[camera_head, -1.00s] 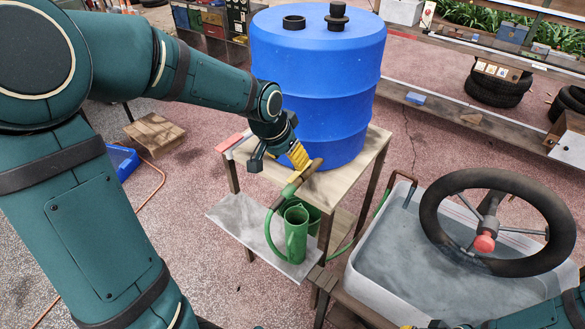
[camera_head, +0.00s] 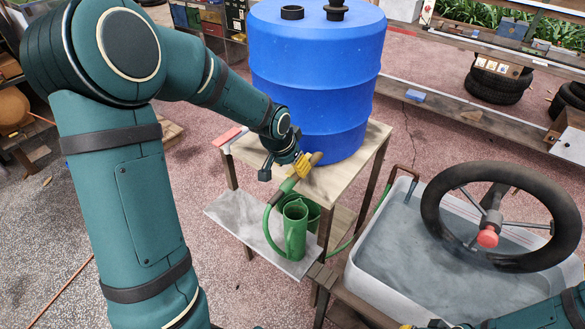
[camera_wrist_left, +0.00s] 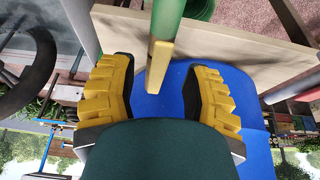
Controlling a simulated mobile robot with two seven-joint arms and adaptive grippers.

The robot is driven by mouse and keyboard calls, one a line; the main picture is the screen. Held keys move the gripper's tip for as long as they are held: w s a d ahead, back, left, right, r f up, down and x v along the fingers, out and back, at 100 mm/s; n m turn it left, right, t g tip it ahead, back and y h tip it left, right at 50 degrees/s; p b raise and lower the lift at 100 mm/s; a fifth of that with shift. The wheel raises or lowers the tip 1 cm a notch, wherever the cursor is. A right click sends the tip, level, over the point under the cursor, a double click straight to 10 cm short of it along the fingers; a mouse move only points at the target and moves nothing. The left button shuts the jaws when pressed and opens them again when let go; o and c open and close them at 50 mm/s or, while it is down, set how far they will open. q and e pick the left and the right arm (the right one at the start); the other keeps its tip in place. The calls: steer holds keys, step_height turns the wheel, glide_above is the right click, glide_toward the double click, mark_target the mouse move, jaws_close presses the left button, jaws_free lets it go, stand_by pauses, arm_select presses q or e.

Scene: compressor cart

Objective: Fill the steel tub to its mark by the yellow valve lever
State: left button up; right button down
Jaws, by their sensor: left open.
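The steel tub (camera_head: 362,283) stands at the right, pale grey, with a bluish-grey water-like surface inside; I cannot make out its mark. The yellow valve lever (camera_wrist_left: 160,66) shows in the left wrist view below a green part, between my left gripper's fingers (camera_wrist_left: 160,95). The gripper is open, with a gap on each side of the lever. In the head view, my left gripper (camera_head: 298,163) is at the valve in front of the blue barrel (camera_head: 315,85). A green hose (camera_head: 268,228) hangs from there. My right gripper (camera_head: 428,326) is mostly cut off at the bottom edge.
A green jug (camera_head: 295,228) stands on a low grey shelf below the wooden stand (camera_head: 350,178). A black steering wheel (camera_head: 440,240) with a red hub is over the tub. A brown hooked pipe (camera_head: 405,170) sits at the tub's rim. Tyres lie at the back right.

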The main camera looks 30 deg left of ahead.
arm_select(q)
steer(key=shift+w+f, duration=0.2)
steer(key=shift+f, duration=0.35)
jaws_close()
steer(key=shift+s, duration=0.1)
